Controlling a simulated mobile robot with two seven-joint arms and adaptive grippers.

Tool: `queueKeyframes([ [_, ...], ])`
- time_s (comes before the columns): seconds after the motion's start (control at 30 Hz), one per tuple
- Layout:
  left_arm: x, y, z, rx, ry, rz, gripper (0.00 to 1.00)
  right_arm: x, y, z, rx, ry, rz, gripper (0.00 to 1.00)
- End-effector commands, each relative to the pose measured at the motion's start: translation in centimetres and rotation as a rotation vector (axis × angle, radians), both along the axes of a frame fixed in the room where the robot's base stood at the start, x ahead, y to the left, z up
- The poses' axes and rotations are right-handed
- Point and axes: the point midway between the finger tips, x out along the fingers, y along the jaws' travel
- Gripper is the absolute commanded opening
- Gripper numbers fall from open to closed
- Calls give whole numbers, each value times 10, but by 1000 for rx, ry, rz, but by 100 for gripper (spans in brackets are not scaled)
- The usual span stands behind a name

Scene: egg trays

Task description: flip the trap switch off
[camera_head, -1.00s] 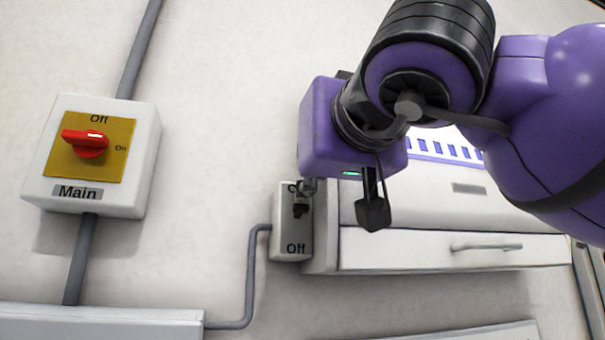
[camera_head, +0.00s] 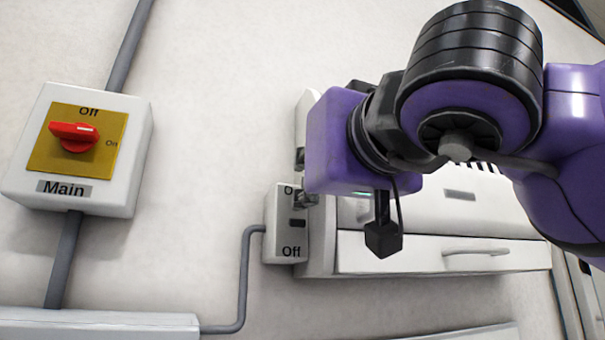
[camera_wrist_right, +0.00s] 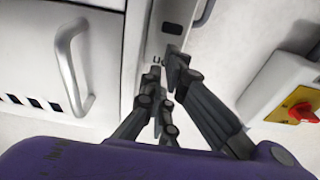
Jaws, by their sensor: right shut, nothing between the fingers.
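The trap switch is a small white wall box (camera_head: 284,245) with "Off" lettered at its lower end and a partly covered label at its top. Its small dark rocker (camera_head: 297,223) shows on the front face; I cannot tell which way it is set. My right gripper (camera_head: 305,196) is shut and empty, its fingers at the upper part of the box, partly hidden behind the purple wrist. In the right wrist view, the fingertips (camera_wrist_right: 166,76) lie just short of the box's label and the dark rocker (camera_wrist_right: 172,28). I cannot tell whether they touch the box. My left gripper is not in view.
A Main switch box (camera_head: 128,160) with a red knob (camera_head: 74,137) is on the wall at left. A white cabinet with a handled drawer (camera_head: 400,254) adjoins the trap switch at right. A grey conduit (camera_head: 243,285) runs below. Bare wall lies between the boxes.

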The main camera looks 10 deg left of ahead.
Motion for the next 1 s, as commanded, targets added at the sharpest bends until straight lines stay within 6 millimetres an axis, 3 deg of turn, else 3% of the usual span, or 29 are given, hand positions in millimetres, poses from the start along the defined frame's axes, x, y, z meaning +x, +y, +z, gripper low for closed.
queueKeyframes([
  [0.27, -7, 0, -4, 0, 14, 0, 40, -8, -6, -3, -2, 1, -1, 0],
  [0.7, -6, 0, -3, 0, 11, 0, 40, -80, -55, -12, -1, -2, 0, 0],
  [1.0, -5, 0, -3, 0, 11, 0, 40, -98, -67, -15, -1, 2, 0, 0],
])
